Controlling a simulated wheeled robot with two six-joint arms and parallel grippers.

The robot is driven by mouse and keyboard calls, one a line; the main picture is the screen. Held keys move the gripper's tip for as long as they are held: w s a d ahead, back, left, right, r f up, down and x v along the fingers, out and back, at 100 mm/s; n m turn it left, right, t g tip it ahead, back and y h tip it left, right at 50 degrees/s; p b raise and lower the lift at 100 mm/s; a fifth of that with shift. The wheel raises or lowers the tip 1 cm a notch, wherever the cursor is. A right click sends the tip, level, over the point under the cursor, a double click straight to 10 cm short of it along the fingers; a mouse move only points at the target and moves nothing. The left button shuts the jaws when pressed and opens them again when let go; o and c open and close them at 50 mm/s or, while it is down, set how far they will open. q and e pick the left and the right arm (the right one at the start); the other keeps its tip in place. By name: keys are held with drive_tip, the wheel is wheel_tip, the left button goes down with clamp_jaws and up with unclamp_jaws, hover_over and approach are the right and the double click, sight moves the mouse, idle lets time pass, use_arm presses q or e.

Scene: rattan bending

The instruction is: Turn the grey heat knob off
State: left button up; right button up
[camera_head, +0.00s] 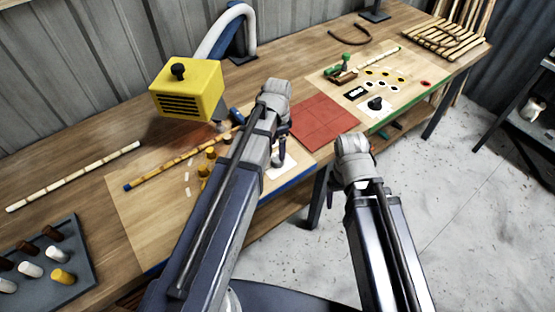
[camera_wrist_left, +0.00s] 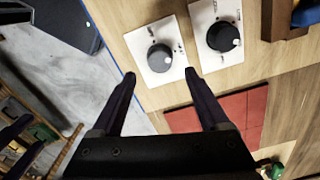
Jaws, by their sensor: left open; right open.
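The grey heat knob (camera_wrist_left: 160,58) sits on a white plate (camera_wrist_left: 143,40) in the left wrist view, with a small pale mark low on its right side. My left gripper (camera_wrist_left: 160,74) is open and empty. Its two fingertips are apart, one on each side of the knob's lower part in the picture; I cannot tell their height above it. In the head view my left gripper (camera_head: 282,132) is over the front of the bench and largely hides the knob. My right gripper (camera_head: 352,160) is open over the floor in front of the bench, mostly hidden by its wrist.
A darker knob (camera_wrist_left: 222,36) on another white plate is close to the right of the grey one. A yellow heater box (camera_head: 187,95) and a bamboo pole (camera_head: 165,172) are left of my left arm. A red tiled mat (camera_head: 325,122) lies to the right. The floor in front is clear.

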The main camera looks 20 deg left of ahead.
sight(277, 158)
use_arm(q)
wheel_tip(277, 158, down, 6)
drive_tip(key=b, duration=0.5)
drive_tip(key=shift+f+b, duration=0.15)
drive_tip(key=shift+b, duration=0.15)
clamp_jaws()
